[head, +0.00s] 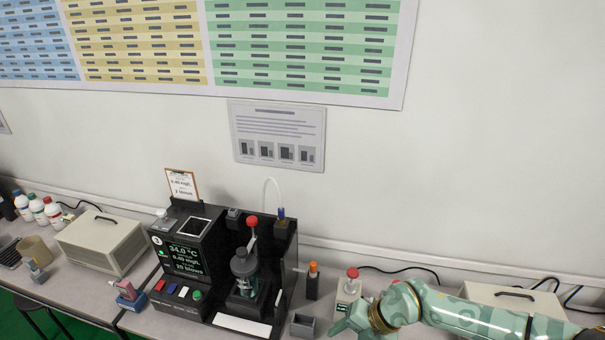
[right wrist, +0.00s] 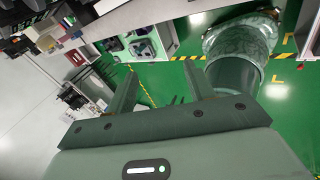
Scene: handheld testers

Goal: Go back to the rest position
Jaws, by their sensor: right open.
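My right arm comes in from the lower right of the head view, a patterned green arm with a gold ring at the wrist. My right gripper (head: 346,322) is at the bottom edge there, partly cut off, near a small box with a red knob (head: 351,274). In the right wrist view the two fingers of my right gripper (right wrist: 160,86) stand apart with nothing between them. My left gripper is not in view.
A black tester (head: 215,265) with a lit display stands on the grey bench, left of my right arm. A grey open block (head: 303,325) and an orange-capped vial (head: 313,275) are close by. Beige boxes stand at left (head: 103,240) and right. The wrist view shows green floor (right wrist: 285,95).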

